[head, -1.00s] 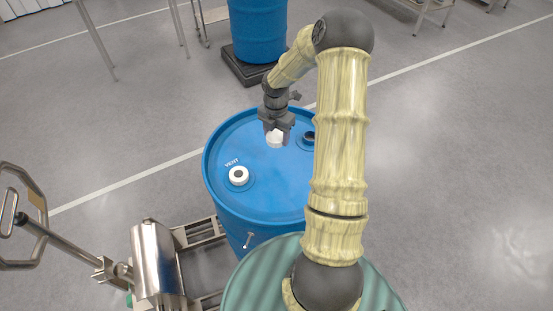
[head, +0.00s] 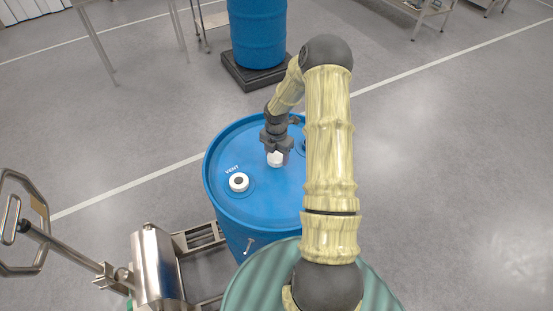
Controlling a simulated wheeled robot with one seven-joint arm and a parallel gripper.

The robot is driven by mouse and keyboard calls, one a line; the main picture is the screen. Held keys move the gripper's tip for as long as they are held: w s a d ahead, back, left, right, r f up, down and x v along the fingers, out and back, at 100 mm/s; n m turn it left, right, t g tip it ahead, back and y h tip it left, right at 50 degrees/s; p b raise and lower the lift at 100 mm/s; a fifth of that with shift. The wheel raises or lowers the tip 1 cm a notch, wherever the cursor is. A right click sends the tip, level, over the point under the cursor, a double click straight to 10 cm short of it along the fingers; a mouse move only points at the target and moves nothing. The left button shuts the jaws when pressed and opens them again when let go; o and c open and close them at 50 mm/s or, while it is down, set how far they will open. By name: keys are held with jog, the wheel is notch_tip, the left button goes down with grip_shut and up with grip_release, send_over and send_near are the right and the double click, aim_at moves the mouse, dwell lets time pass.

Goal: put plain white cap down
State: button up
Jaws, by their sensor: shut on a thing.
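The plain white cap (head: 275,160) is between the fingers of my gripper (head: 276,155), which is shut on it. It is over the middle of the blue drum's top (head: 230,205); I cannot tell whether it touches the lid. A dark opening (head: 303,147) on the right of the lid is mostly hidden behind my arm.
A pallet jack (head: 150,260) with a long handle stands at the lower left. Another blue drum (head: 257,35) stands on a dark platform (head: 245,76) behind. Steel tables stand at the back.

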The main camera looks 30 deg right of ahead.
aim_at(276, 156)
jog(key=shift+f, duration=1.4)
jog(key=shift+f, duration=0.15)
jog(key=o, duration=1.2)
jog(key=shift+c, duration=0.2)
notch_tip(276, 156, up, 12)
jog(key=shift+r+b, duration=0.2)
jog(key=shift+b, duration=0.95)
